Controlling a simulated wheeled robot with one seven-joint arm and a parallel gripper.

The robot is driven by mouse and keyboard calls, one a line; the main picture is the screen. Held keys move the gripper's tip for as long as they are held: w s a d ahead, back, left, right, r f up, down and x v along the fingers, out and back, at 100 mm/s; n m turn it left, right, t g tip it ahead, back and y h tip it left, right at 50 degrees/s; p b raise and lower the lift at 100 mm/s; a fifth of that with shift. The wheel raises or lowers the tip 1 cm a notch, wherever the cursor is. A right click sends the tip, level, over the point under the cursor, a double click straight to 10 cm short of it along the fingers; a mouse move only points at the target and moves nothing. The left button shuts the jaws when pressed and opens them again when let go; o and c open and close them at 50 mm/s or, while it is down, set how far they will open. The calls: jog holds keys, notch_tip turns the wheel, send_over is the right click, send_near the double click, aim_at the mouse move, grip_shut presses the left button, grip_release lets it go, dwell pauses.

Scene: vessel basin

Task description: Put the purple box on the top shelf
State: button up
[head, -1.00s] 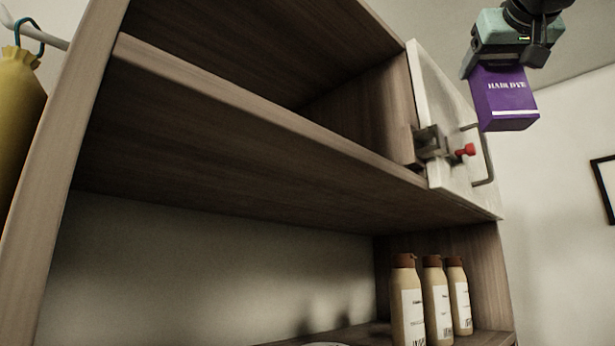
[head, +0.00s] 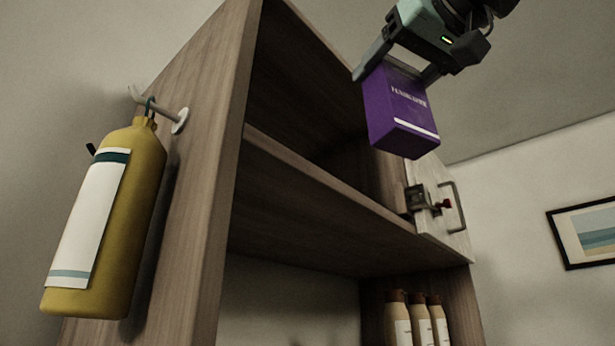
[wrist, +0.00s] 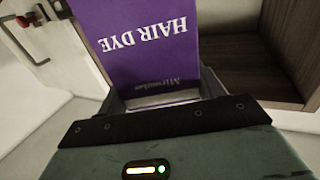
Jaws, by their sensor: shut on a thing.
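The purple box (head: 398,108), labelled hair dye, hangs below my gripper (head: 398,75) at the upper right of the head view. My gripper is shut on its upper end. In the wrist view the purple box (wrist: 140,45) sits between the fingers, its lettering upside down. The top shelf (head: 320,180) is a wooden board in the cabinet, with an open compartment above it. The box is held in the air in front of the cabinet's right part, near the open door (head: 440,200). I cannot tell its exact distance from the shelf.
A yellow bottle (head: 120,220) hangs from a hook (head: 165,110) on the cabinet's left side panel. Several beige bottles (head: 420,325) stand in the lower compartment. A framed picture (head: 590,232) hangs on the right wall. The compartment above the shelf looks empty where visible.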

jog(key=f+p+x, duration=0.3)
jog(key=p+x, duration=0.5)
jog(key=x, duration=0.8)
jog(key=shift+w+f+p, duration=0.2)
jog(key=shift+w+p, duration=0.1)
jog(key=shift+w, duration=0.05)
jog(key=shift+a, duration=0.1)
jog(key=o, duration=1.1)
